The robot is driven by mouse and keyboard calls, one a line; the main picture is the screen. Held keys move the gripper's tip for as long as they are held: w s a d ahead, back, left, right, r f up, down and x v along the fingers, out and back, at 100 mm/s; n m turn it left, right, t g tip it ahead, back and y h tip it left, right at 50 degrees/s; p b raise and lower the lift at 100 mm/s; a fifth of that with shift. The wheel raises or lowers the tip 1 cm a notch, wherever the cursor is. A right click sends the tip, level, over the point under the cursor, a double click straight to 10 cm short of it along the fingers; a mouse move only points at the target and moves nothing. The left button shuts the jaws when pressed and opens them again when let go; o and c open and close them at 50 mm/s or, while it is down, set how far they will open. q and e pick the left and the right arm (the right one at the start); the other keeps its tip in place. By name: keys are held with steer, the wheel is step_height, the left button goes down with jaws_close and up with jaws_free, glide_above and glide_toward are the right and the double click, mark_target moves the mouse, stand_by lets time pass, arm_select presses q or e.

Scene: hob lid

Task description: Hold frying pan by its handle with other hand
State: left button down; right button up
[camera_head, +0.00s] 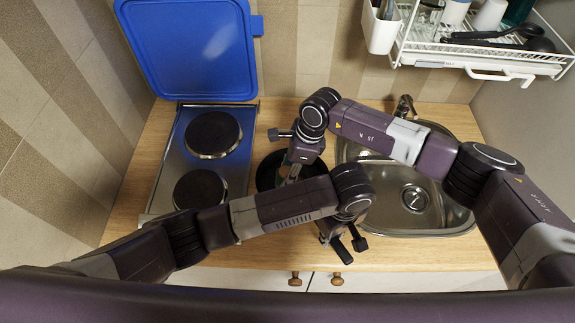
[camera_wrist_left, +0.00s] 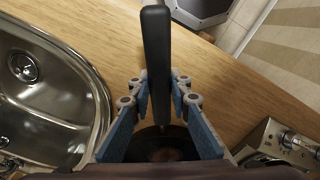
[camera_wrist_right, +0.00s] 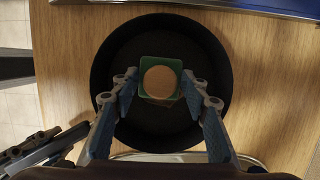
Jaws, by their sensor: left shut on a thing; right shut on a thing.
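A round black frying pan (camera_head: 265,174) stands on the wooden counter between the hob and the sink; my arms partly cover it. Its straight black handle (camera_wrist_left: 156,60) lies between the fingers of my left gripper (camera_wrist_left: 158,88), which is shut on it. In the head view my left gripper (camera_head: 345,243) is near the counter's front edge. My right gripper (camera_wrist_right: 160,88) is above the pan (camera_wrist_right: 110,65), shut on a green square piece with a round tan top (camera_wrist_right: 161,82). Whether this piece touches the pan's bottom I cannot tell.
The hob (camera_head: 233,170) with two black plates is left of the pan, its blue lid (camera_head: 190,50) standing open. The steel sink (camera_head: 440,215) is to the right. A white dish rack (camera_head: 480,52) hangs at the upper right.

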steer(key=shift+f, duration=0.85)
steer(key=shift+w+d+f, duration=0.1)
steer(key=shift+d+f, duration=0.05)
steer(key=shift+f, duration=0.25)
steer(key=shift+w+d, duration=0.35)
steer(key=shift+d, duration=0.35)
steer(key=shift+w+d, duration=0.35)
steer(key=shift+d, duration=0.3)
steer(key=shift+s+a, duration=0.4)
steer(key=shift+a, duration=0.35)
steer(key=shift+s+a, duration=0.4)
steer(key=shift+a, duration=0.35)
steer(key=shift+w+d, duration=0.45)
steer(key=shift+d, duration=0.35)
steer(key=shift+w+d, duration=0.4)
steer(key=shift+d, duration=0.4)
steer(key=shift+s+a, duration=0.45)
steer(key=shift+a, duration=0.4)
steer(key=shift+s+a, duration=0.4)
steer(key=shift+a, duration=0.4)
step_height(320, 180, up, 7)
steer(key=shift+r, duration=0.5)
